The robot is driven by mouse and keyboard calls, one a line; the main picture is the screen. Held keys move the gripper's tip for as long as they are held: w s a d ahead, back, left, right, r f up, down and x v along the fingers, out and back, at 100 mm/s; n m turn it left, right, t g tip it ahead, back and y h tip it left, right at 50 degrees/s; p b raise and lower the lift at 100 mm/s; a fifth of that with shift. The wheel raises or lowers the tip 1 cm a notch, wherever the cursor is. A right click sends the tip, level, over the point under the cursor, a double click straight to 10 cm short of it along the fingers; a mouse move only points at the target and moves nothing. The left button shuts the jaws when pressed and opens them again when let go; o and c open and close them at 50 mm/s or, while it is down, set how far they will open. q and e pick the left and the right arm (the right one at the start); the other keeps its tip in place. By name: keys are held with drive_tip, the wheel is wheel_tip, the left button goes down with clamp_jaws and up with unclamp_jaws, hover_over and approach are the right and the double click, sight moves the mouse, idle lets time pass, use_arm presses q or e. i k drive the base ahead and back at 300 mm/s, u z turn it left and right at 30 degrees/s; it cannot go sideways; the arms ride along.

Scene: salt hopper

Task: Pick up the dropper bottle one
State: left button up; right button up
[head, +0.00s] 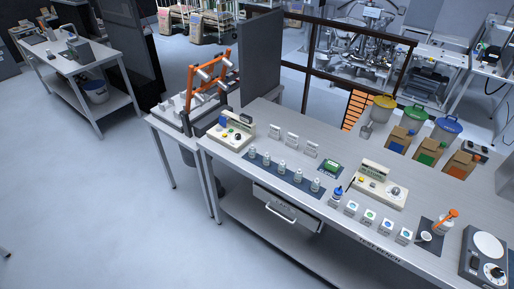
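Several small white dropper bottles stand upright in a row on a dark mat (274,171) on the long grey test bench. The leftmost bottle (252,153) is at the far left end of the row, and the rightmost bottle (315,185) is at the other end. Any numbers on them are too small to read, so I cannot tell which is bottle one. Neither of my grippers is in view.
Clear floor (110,200) lies to the left.

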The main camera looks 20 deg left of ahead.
sight(282, 166)
drive_tip(key=z, duration=2.7)
drive_tip(key=k, duration=1.65)
drive_tip(key=u, duration=2.05)
